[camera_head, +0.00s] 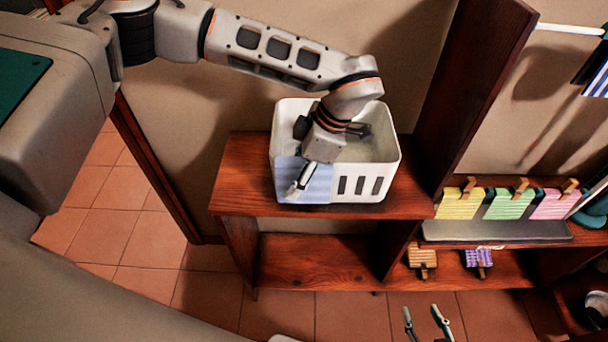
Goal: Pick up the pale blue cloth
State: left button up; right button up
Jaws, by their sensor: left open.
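The pale blue cloth (319,187), faintly striped, hangs over the front left wall of a white basket (390,165). The basket stands on the wooden shelf. My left gripper (328,160) reaches down over the basket and is open. One finger is outside the basket, in front of the cloth. The other finger is over the basket's inside. I cannot tell whether either finger touches the cloth. The gripper hides part of the cloth's upper edge. My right gripper (423,312) shows at the bottom edge, open and empty, away from the cloth.
A dark wooden upright (470,90) stands right of the basket. Beyond it, yellow (458,204), green (510,205) and pink (555,205) striped cloths with wooden clips stand in a grey holder (495,232). Small orange and purple clipped cloths lie on the lower shelf. The lower left shelf (315,262) is empty.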

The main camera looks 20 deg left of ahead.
pick_arm(q)
jog(key=c, duration=1.2)
